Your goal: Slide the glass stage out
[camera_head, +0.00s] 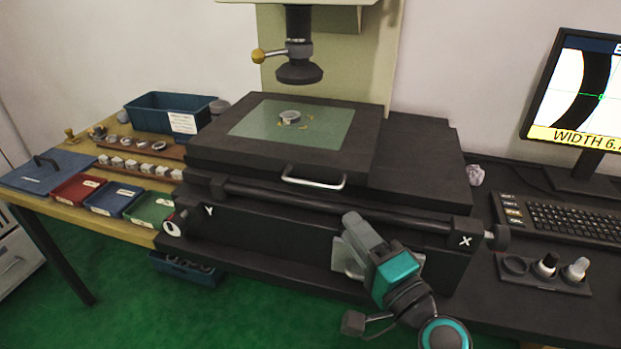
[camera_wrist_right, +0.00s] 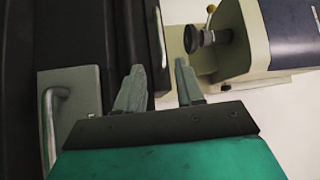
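The glass stage (camera_head: 293,123) is a green-tinted pane set in a dark, flat stage top, with a metal ring (camera_head: 290,117) lying on it. A pale bar handle (camera_head: 314,182) is on the stage's front edge. My right gripper (camera_head: 352,220) is below and right of this handle, in front of the dark base and apart from the handle. In the right wrist view its two fingers (camera_wrist_right: 158,66) stand apart with nothing held between them. A thin pale bar, seemingly the stage handle (camera_wrist_right: 159,36), shows beyond the fingertips. My left gripper is not in view.
A grey panel with its own handle (camera_wrist_right: 51,110) is left of the fingers in the wrist view. A dark rod (camera_head: 335,205) crosses the base front. The lens (camera_head: 299,72) hangs above the glass. Small bins (camera_head: 115,198) are left; a keyboard (camera_head: 565,220) and monitor are right.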

